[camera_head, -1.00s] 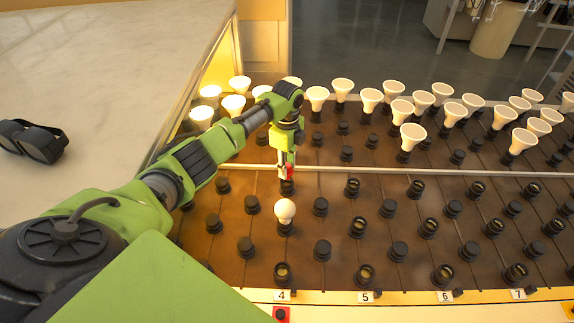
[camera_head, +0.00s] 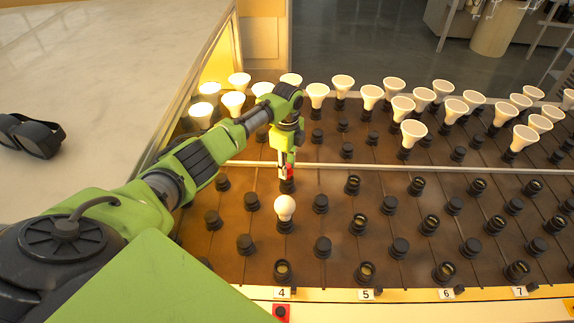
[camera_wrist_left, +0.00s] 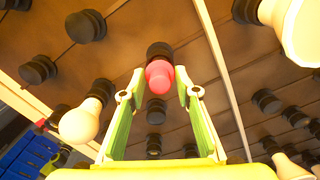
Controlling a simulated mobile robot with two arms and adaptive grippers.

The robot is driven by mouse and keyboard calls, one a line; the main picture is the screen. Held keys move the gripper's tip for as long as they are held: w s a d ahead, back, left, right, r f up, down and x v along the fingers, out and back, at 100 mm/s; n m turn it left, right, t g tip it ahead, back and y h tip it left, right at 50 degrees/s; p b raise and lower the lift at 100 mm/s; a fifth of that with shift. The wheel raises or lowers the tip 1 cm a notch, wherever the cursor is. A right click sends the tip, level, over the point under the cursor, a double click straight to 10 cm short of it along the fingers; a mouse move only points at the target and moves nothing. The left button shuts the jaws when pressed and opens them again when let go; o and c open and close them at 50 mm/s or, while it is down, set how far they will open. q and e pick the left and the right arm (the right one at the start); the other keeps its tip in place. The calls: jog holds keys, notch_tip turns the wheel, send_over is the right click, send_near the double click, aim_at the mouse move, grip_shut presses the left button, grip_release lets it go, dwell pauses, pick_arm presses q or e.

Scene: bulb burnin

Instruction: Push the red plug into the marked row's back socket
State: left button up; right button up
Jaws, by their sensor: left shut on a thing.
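My left gripper (camera_head: 287,164) is shut on the red plug (camera_head: 288,173) and points down over a black socket (camera_head: 287,187) in the row labelled 4. In the left wrist view the red plug (camera_wrist_left: 159,77) sits between the two fingertips (camera_wrist_left: 160,82), in line with a black socket (camera_wrist_left: 159,51) just beyond it. The plug's lower end meets or nearly meets the socket; I cannot tell how deep it sits. A red marker (camera_head: 281,313) is at the front edge below label 4. My right gripper is out of view.
A round white bulb (camera_head: 285,207) stands in the same row, just in front of the gripper. A rail (camera_head: 400,170) crosses the board right behind it. Several reflector bulbs (camera_head: 413,133) fill the back. A pale counter (camera_head: 100,75) with dark goggles (camera_head: 36,138) is at left.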

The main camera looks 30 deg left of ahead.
pick_arm(q)
jog(key=shift+f+b, duration=0.6)
jog(key=shift+f, duration=0.5)
jog(key=o, duration=1)
jog(key=shift+o, duration=0.2)
jog(key=shift+r, duration=0.15)
